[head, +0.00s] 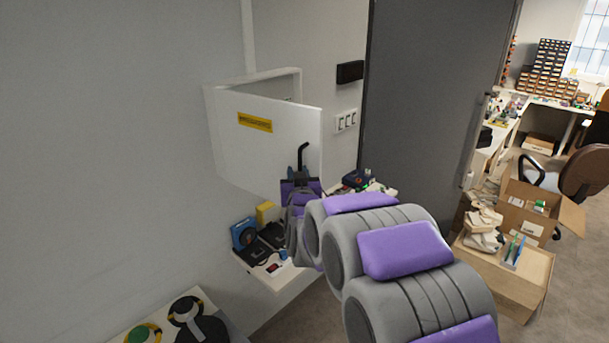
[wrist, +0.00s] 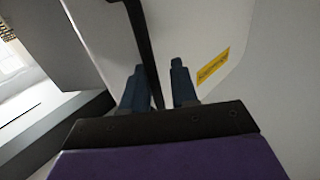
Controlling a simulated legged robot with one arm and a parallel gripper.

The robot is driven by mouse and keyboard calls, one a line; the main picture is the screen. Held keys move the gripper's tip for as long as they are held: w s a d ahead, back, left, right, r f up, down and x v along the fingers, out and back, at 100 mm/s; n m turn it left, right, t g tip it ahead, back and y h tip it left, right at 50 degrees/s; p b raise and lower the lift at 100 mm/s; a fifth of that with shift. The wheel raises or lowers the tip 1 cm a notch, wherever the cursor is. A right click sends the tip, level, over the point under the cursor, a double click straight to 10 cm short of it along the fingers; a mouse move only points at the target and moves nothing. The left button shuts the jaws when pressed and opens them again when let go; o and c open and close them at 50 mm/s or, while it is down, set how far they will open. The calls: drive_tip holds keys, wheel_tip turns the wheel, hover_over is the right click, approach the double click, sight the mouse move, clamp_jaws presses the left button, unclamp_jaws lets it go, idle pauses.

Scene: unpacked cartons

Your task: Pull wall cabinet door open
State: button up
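The white wall cabinet (head: 285,74) hangs on the wall in the head view. Its white door (head: 265,155), with a yellow label (head: 255,122), stands ajar, with a wedge-shaped gap at its top widening to the right. The door also shows in the wrist view (wrist: 215,35). A black bar handle (head: 303,152) is near the door's right edge. My gripper (head: 299,176) is at the handle's lower part. In the wrist view the handle (wrist: 142,40) runs between the two blue fingers of my gripper (wrist: 159,82). The fingers are apart, with a gap beside the right finger; contact on the left is unclear.
A shelf (head: 275,279) with a blue device and black items sits below the cabinet. A grey door (head: 430,90) stands to the right. Open cartons (head: 530,205) and a brown chair (head: 583,172) are farther right. Another surface with headphones is at the lower left.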

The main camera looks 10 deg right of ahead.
drive_tip(key=o, duration=0.3)
drive_tip(key=shift+w+a+f, duration=0.1)
drive_tip(key=shift+a+f, duration=0.1)
drive_tip(key=shift+a, duration=0.15)
drive_tip(key=shift+d, duration=0.2)
drive_tip(key=shift+w+d+f, duration=0.1)
drive_tip(key=shift+w+d, duration=0.1)
drive_tip(key=shift+d, duration=0.05)
drive_tip(key=shift+s+a, duration=0.1)
drive_tip(key=shift+s+a+b, duration=0.25)
drive_tip(key=shift+s+b, duration=1.25)
drive_tip(key=shift+s, duration=1.35)
drive_tip(key=shift+s+a+b, duration=0.3)
drive_tip(key=shift+s+b, duration=1.25)
drive_tip(key=shift+s, duration=1.3)
drive_tip(key=shift+s+a+b, duration=0.25)
drive_tip(key=shift+s+b, duration=1.25)
drive_tip(key=shift+s, duration=1.35)
